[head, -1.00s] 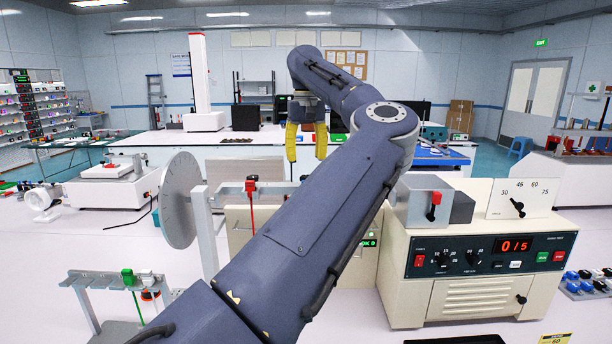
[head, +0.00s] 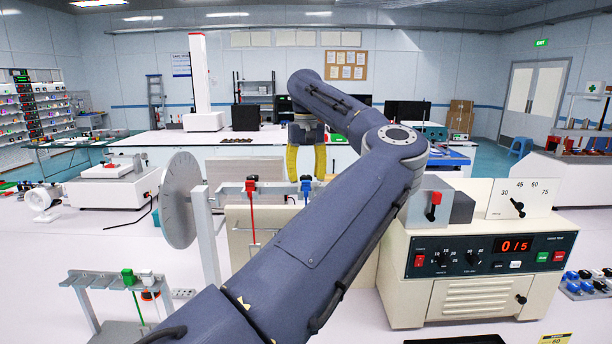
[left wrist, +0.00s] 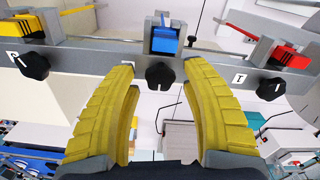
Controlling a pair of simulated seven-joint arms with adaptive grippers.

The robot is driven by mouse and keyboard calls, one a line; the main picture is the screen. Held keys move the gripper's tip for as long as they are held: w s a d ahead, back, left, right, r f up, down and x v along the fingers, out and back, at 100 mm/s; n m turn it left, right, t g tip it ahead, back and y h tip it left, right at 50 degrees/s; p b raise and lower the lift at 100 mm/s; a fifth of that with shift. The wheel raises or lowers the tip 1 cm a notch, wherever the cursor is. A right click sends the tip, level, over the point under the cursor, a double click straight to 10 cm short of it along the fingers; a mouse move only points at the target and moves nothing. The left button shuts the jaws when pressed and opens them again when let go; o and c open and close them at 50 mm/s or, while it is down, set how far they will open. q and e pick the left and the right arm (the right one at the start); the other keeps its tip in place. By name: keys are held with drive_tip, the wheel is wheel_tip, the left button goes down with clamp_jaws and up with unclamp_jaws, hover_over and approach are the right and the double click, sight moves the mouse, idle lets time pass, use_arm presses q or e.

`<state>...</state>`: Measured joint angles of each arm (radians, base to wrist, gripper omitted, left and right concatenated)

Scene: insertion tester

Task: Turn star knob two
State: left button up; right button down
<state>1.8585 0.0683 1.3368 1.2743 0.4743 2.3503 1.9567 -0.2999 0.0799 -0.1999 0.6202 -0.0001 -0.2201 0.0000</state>
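In the left wrist view a metal bar carries three black star knobs: a middle one (left wrist: 160,75) under a blue clamp block (left wrist: 165,42), a left one (left wrist: 35,66) near a yellow part (left wrist: 24,27), and a right one (left wrist: 271,88) by a red part (left wrist: 288,55). A label (left wrist: 240,78) beside the right knob seems to read 1. My left gripper (head: 305,177) has yellow fingers spread apart. In the wrist view its tips (left wrist: 158,72) lie either side of the middle knob; I see no contact. My right gripper is out of view.
A grey disc (head: 180,200) stands left of the clamp bar. A cream control box (head: 478,265) with a 0/5 display stands at right. A small rack (head: 115,280) is at front left. My left arm hides part of the bench.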

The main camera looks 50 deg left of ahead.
use_arm(q)
clamp_jaws()
drive_tip(key=shift+m, duration=0.3)
drive_tip(key=m, duration=0.3)
drive_tip(key=shift+m, duration=2.1)
drive_tip(key=shift+o, duration=0.9)
unclamp_jaws()
